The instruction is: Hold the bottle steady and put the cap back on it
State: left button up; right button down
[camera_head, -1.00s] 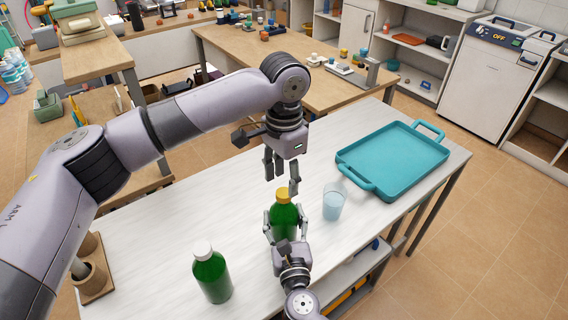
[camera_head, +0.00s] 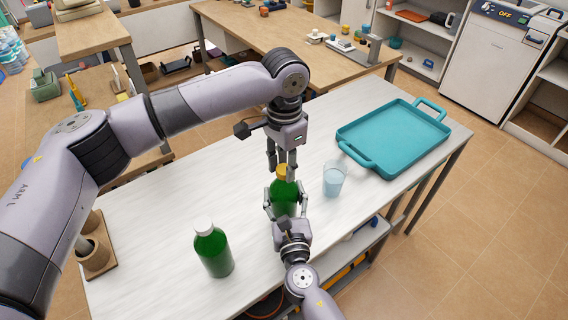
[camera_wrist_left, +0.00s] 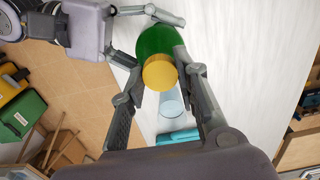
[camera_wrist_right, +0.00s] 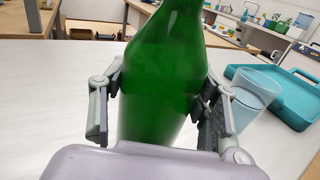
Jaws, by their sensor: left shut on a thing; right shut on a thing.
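A green bottle (camera_head: 284,196) stands upright on the white table, with a yellow cap (camera_head: 281,170) at its top. My right gripper (camera_head: 286,208) is shut around the bottle's body from the near side; the right wrist view shows its fingers on both sides of the green glass (camera_wrist_right: 160,90). My left gripper (camera_head: 281,165) points down from above, shut on the yellow cap. The left wrist view shows the cap (camera_wrist_left: 160,72) between its fingers, in line with the bottle (camera_wrist_left: 160,42). The seat between cap and bottle mouth is hidden.
A second green bottle with a white cap (camera_head: 213,250) stands to the left. A glass of water (camera_head: 334,178) stands close to the right of the held bottle. A teal tray (camera_head: 400,138) lies at the table's right end. The table's left part is mostly clear.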

pick_arm(q)
grip_shut()
jog(key=o, duration=0.7)
grip_release()
jog(key=shift+o, duration=0.2)
notch_tip(320, 180, up, 12)
